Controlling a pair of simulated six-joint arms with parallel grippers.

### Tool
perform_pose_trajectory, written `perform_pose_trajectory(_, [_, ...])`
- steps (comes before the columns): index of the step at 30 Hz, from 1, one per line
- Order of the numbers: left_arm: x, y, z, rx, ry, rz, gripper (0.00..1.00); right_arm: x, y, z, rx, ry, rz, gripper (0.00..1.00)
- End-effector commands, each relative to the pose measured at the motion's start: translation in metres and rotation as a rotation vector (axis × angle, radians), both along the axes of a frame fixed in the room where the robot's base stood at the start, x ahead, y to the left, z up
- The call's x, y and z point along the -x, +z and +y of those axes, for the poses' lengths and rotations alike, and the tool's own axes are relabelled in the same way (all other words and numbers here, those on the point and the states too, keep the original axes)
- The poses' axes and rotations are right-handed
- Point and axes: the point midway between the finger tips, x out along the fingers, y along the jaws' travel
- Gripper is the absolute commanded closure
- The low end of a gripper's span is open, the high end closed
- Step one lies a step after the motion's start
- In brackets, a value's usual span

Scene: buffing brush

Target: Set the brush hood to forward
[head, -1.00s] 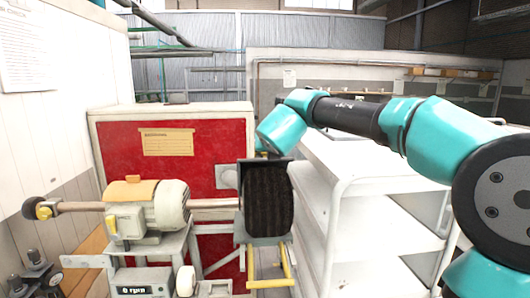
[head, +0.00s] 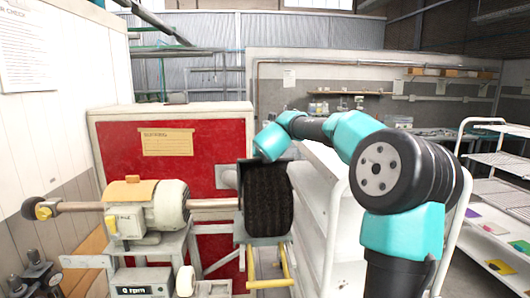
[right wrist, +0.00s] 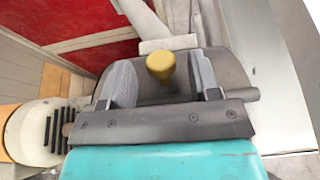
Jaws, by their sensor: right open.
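The round black brush (head: 267,205) stands upright on the right end of the machine's shaft. The dark grey hood (head: 241,178) shows at its upper and left edges; the brush and my arm hide the rest. In the right wrist view, the hood (right wrist: 232,72) is a broad curved plate with a yellow knob (right wrist: 160,64). My right gripper (right wrist: 160,72) is open, its two grey fingers on either side of the knob with gaps visible. In the head view, my right gripper is hidden behind the hood and brush. My left gripper is not in view.
The beige motor (head: 150,208) sits left of the brush on a grey stand. A red panel (head: 220,150) stands behind. Yellow rails (head: 268,283) show below the brush.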

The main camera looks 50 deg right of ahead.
Motion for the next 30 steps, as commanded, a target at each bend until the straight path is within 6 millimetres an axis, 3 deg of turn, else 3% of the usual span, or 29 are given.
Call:
perform_pose_trajectory(6, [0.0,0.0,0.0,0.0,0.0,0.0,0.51,-0.0108,-0.0063,-0.0101,0.0,0.0,0.0,0.44])
perform_pose_trajectory(15, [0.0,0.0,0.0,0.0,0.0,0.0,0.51,-0.0114,-0.0064,-0.0107,0.001,0.0,-0.001,0.44])
perform_pose_trajectory(30, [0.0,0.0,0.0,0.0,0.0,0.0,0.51,-0.0113,-0.0064,-0.0105,0.0,0.0,0.0,0.92])
